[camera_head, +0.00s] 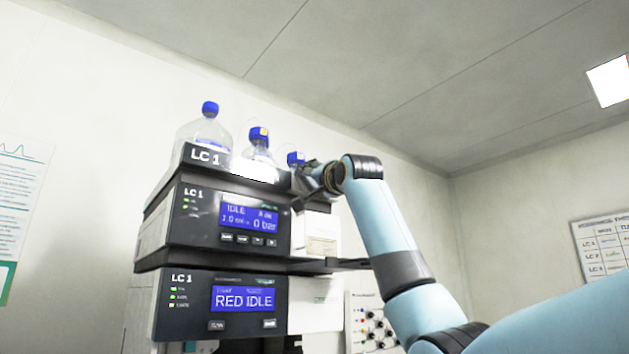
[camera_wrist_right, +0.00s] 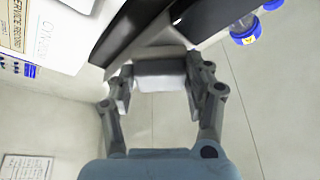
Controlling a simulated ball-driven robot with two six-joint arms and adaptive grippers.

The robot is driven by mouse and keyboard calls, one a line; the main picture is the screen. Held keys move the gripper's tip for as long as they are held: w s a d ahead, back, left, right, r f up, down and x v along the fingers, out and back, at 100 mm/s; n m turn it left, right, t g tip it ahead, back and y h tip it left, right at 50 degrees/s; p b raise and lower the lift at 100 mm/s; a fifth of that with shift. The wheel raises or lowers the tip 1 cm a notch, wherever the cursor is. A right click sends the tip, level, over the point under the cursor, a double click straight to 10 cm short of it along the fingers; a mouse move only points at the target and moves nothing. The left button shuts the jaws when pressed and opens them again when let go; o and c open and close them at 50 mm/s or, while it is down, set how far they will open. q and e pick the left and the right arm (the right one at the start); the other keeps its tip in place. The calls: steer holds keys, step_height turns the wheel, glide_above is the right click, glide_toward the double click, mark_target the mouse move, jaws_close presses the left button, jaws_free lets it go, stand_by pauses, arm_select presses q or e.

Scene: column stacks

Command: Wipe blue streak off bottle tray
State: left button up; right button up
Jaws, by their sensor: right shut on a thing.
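The bottle tray (camera_head: 208,157) is the dark top unit marked LC 1, holding clear bottles with blue caps. Its dark edge (camera_wrist_right: 128,30) also shows in the wrist view. My right gripper (camera_head: 308,176) is at the tray's right end, beside the rightmost bottle. In the wrist view my right gripper (camera_wrist_right: 165,88) is shut on a pale wiping pad (camera_wrist_right: 160,77), close to the tray; I cannot tell whether they touch. No blue streak can be made out in either view. My left gripper is not in view.
Bottles with blue caps (camera_head: 210,109), (camera_head: 259,137) and (camera_head: 296,159) stand on the tray. Below are two LC 1 modules (camera_head: 205,225) with lit screens. A dark ledge (camera_head: 345,264) juts out right.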

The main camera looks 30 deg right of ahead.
steer(key=shift+w, duration=0.2)
steer(key=d+p, duration=0.2)
steer(key=d, duration=0.6)
steer(key=shift+w, duration=0.4)
steer(key=shift+s+a+b, duration=0.2)
steer(key=shift+a+b, duration=0.05)
steer(key=shift+a, duration=1.8)
steer(key=shift+s+a+b, duration=0.2)
steer(key=shift+a, duration=1.85)
